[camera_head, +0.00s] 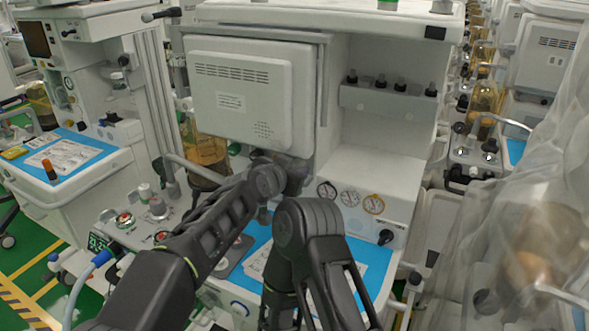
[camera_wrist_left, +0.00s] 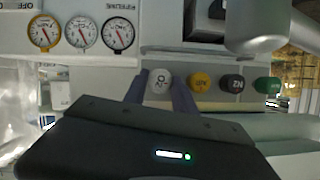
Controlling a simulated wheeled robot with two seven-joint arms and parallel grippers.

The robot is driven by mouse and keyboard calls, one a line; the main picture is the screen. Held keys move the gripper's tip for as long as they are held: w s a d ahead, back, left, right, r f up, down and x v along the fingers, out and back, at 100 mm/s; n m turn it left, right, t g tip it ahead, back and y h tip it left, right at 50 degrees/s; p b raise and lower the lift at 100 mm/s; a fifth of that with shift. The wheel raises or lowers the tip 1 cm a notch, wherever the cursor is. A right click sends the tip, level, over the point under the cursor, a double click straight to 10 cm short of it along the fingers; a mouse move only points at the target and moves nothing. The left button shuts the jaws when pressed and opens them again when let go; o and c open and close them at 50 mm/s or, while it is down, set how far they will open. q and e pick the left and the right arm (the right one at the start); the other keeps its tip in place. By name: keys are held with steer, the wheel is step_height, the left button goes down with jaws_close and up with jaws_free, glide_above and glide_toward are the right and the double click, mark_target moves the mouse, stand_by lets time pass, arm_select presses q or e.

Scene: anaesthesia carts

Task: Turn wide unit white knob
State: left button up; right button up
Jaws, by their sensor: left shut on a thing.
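The wide unit (camera_head: 385,160) is the white anaesthesia machine in the middle of the head view. Its white knob (camera_wrist_left: 160,80) shows in the left wrist view, in a row beside yellow, dark grey and green knobs. My left gripper (camera_wrist_left: 160,90) has one finger on each side of the white knob and is shut on it. In the head view my left gripper (camera_head: 290,168) is at the unit's front below the screen housing, and the arm hides the knob. My right arm crosses the bottom centre; its gripper is not clearly visible.
Three round gauges (camera_wrist_left: 82,33) are left of the knobs in the wrist view. A yellow knob (camera_wrist_left: 201,82), dark grey knob (camera_wrist_left: 232,84) and green knob (camera_wrist_left: 267,85) stand close by. A grey screen housing (camera_head: 250,95) overhangs the gripper. A blue-topped work surface (camera_head: 258,240) lies below.

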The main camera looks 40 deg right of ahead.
arm_select(q)
steer(key=shift+n, duration=0.3)
jaws_close()
steer(key=shift+w+a+n+g+h, duration=0.15)
steer(key=shift+n+g+h, duration=0.75)
steer(key=shift+n+g, duration=0.9)
steer(key=shift+n, duration=0.3)
steer(key=o, duration=1.1)
jaws_free()
